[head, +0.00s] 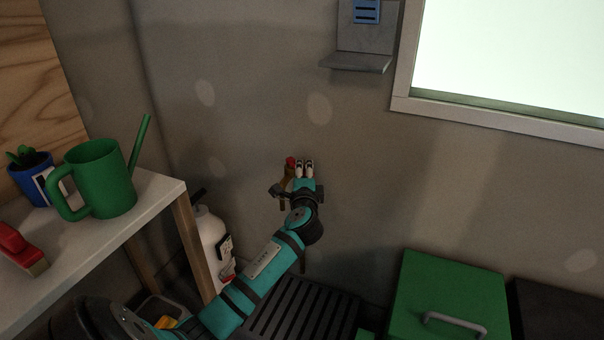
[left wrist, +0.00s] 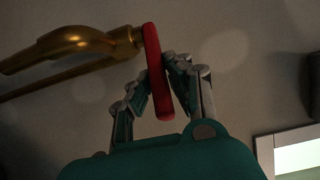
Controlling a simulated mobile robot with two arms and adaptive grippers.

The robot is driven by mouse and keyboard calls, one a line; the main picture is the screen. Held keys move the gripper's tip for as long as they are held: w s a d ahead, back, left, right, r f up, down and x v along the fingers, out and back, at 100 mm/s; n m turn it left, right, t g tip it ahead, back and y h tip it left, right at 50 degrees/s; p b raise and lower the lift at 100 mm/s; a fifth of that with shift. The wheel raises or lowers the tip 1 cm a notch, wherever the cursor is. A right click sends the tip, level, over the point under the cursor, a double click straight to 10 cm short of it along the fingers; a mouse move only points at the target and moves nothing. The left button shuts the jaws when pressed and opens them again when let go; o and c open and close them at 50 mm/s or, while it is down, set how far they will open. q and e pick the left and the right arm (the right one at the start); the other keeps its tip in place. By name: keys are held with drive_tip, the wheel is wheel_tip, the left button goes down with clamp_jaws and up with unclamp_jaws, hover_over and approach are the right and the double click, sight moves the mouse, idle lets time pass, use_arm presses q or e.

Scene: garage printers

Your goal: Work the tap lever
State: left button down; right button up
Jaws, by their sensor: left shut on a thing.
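The tap (head: 288,173) is on the wall in the middle of the head view. In the left wrist view it is a brass tap (left wrist: 75,43) with a curved spout to the left. Its red lever (left wrist: 155,70) stands between the two fingers of my left gripper (left wrist: 158,85). My left gripper (head: 304,166) is shut on the red lever, and the fingers lie on both sides of it. In the head view only a small red part of the lever (head: 291,162) shows; the gripper and arm hide part of the tap. My right gripper is not in view.
A shelf (head: 160,194) at the left bears a green watering can (head: 105,180), a blue plant pot (head: 32,178) and a red tool (head: 20,247). A white extinguisher (head: 210,240) stands below. A dark grate (head: 310,312) and a green box (head: 450,285) lie at the lower right.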

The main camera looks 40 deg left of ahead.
use_arm(q)
drive_tip(key=shift+f, duration=0.1)
idle(0.3)
drive_tip(key=c, duration=1.3)
unclamp_jaws()
drive_tip(key=shift+d, duration=0.1)
drive_tip(key=v, duration=1.2)
drive_tip(key=shift+w, duration=0.1)
